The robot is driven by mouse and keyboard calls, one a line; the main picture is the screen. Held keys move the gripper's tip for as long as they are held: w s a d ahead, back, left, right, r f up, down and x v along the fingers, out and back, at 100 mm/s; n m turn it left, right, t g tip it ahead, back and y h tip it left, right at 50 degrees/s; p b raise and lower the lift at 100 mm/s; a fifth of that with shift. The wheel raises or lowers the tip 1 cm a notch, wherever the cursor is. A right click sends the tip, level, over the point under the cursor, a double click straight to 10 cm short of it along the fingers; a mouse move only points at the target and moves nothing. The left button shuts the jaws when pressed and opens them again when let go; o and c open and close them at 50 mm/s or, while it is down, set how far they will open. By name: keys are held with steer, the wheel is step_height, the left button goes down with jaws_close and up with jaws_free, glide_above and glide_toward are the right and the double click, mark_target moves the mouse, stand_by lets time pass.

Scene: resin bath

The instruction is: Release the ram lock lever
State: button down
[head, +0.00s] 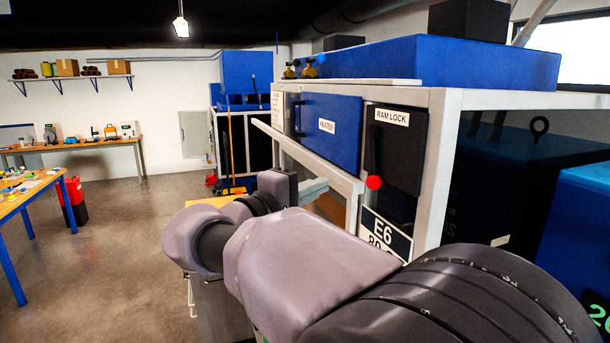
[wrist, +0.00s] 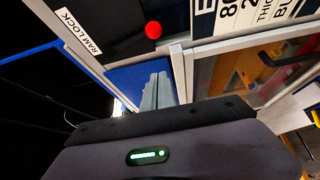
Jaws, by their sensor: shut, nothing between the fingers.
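The ram lock lever shows as a red ball knob (head: 374,182) below the RAM LOCK label (head: 391,117), at the dark panel on the machine's front. In the head view my gripper (head: 326,184) is left of the knob, in front of the machine, partly hidden by my arm.
A blue HEATER panel (head: 331,130) is left of the lever. A pale rail (head: 308,157) runs along the machine front near my gripper. The white frame post (head: 437,165) stands right of the knob. An E6 sign (head: 385,232) is below. Open floor (head: 130,240) lies to the left.

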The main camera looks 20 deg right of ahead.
mark_target(373, 160)
steer(key=p+x, duration=0.1)
steer(key=x, duration=0.9)
steer(key=shift+w+d+p, duration=0.1)
steer(key=shift+d+p, duration=0.15)
steer(key=shift+p, duration=0.15)
steer(key=s, duration=0.4)
steer(key=shift+d, duration=0.25)
steer(key=shift+s, duration=0.1)
